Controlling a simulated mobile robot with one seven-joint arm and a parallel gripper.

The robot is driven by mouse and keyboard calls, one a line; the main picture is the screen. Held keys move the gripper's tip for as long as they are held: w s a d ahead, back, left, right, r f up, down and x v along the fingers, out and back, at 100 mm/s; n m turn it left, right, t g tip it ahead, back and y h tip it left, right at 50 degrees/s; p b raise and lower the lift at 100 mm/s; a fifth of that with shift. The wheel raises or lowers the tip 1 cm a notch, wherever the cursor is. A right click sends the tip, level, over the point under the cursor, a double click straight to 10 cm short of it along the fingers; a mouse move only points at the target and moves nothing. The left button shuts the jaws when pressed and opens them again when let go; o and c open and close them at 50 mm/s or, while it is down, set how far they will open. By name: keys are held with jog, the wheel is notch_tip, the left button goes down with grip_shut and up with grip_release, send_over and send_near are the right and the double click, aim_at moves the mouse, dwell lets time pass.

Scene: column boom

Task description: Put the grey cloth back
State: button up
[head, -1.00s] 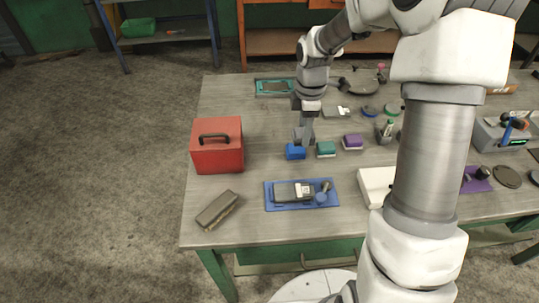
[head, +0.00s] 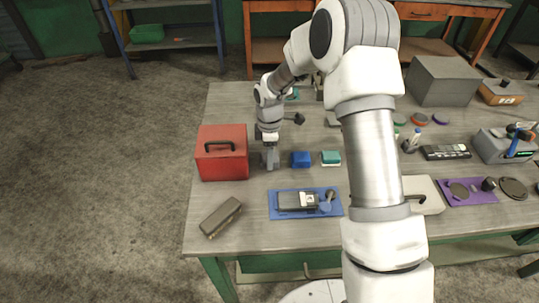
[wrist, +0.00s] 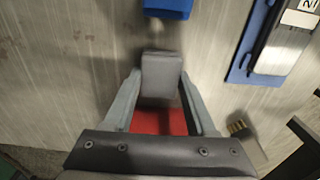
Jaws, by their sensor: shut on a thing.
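My gripper (head: 269,157) is low over the table between the red box and the blue block-like cloth (head: 301,159). In the wrist view, my gripper (wrist: 161,88) has its two pale fingers on either side of the grey cloth (wrist: 161,72), a small folded pad, and is shut on it. The blue cloth (wrist: 168,8) shows beyond the grey one, apart from it. A teal cloth (head: 330,158) sits right of the blue one. In the head view, I cannot clearly tell the grey cloth from the fingers, nor whether it touches the table.
The red box (head: 222,155) stands close on the left. A blue mat (head: 283,212) with a device lies in front. My arm hides part of the table on the right. The far left table strip is clear.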

jog(key=shift+f, duration=0.2)
jog(key=o, duration=1.3)
jog(key=shift+r, duration=0.15)
